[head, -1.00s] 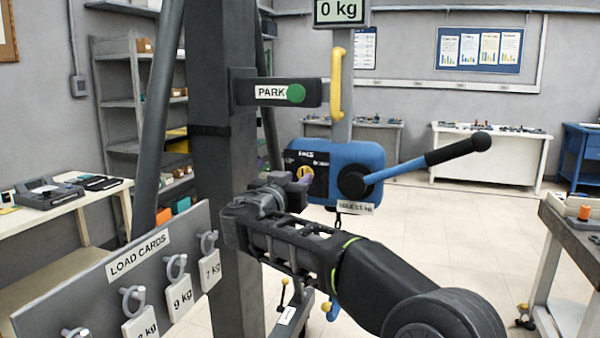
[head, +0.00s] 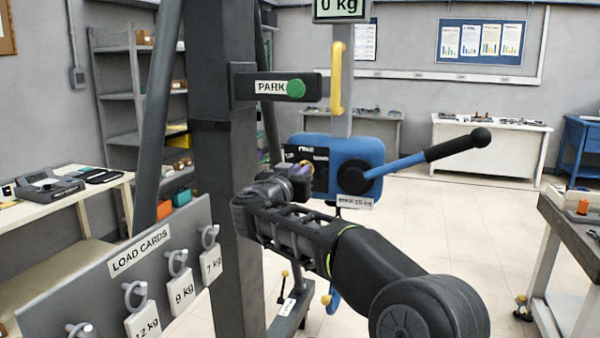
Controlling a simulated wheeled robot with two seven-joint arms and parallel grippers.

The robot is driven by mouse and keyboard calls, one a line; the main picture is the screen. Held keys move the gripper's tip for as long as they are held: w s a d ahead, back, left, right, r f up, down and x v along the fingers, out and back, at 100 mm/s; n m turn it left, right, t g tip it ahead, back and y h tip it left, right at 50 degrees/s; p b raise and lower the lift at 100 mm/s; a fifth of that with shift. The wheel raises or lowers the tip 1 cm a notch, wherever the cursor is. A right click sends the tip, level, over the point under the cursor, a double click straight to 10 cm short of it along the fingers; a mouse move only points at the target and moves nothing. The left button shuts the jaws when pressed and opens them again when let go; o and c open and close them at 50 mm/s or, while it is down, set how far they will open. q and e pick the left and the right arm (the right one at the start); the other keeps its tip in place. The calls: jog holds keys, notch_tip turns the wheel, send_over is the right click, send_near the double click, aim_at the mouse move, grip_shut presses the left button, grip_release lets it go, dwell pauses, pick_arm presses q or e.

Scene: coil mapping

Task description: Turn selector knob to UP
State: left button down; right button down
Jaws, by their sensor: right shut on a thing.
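The blue hoist unit (head: 367,151) hangs in the middle, with a black selector plate (head: 318,156) on its left part. My right gripper (head: 299,170) is in front of that plate and shut on the selector knob. The fingers hide nearly all of the knob, so its pointing direction cannot be read. The lettering on the plate is too small to read surely. My left gripper is out of view.
A lever with a black grip (head: 458,145) sticks out right from the unit. A yellow handle (head: 337,78) and a PARK arm with a green button (head: 296,88) are above. The load card board (head: 120,268) stands at the lower left, beside a dark post (head: 222,180).

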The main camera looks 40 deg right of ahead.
dwell(0.5)
jog(key=shift+w+a+f+n+b, duration=0.1)
jog(key=shift+n+b, duration=1.6)
jog(key=shift+n, duration=0.3)
jog(key=shift+w+a+n+b, duration=0.1)
jog(key=shift+n+b, duration=1.55)
jog(key=shift+n, duration=0.35)
jog(key=c, duration=1.5)
grip_release()
jog(key=shift+o, duration=0.2)
